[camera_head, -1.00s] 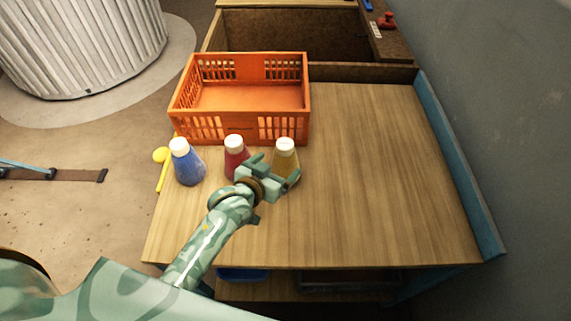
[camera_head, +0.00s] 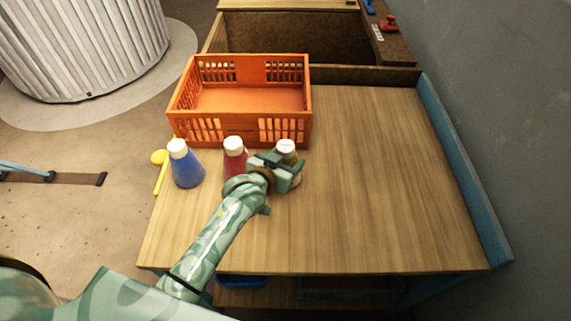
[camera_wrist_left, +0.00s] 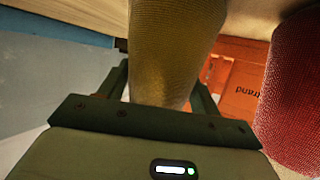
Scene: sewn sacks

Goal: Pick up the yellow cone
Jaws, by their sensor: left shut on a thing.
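The yellow cone, a cone-shaped sack with a white cap, stands on the wooden table in front of the crate. In the head view only part of it (camera_head: 293,166) shows behind my left gripper (camera_head: 280,168). In the left wrist view the cone (camera_wrist_left: 170,50) stands between the two fingers of my left gripper (camera_wrist_left: 163,82). The gripper is shut on the cone's side. I cannot tell whether its base is off the table. My right gripper is in neither view.
A red cone (camera_head: 235,155) stands close left of the grip; it also shows in the left wrist view (camera_wrist_left: 292,95). A blue cone (camera_head: 186,168) stands further left. An orange crate (camera_head: 240,128) is just behind. The table (camera_head: 385,190) is clear to the right.

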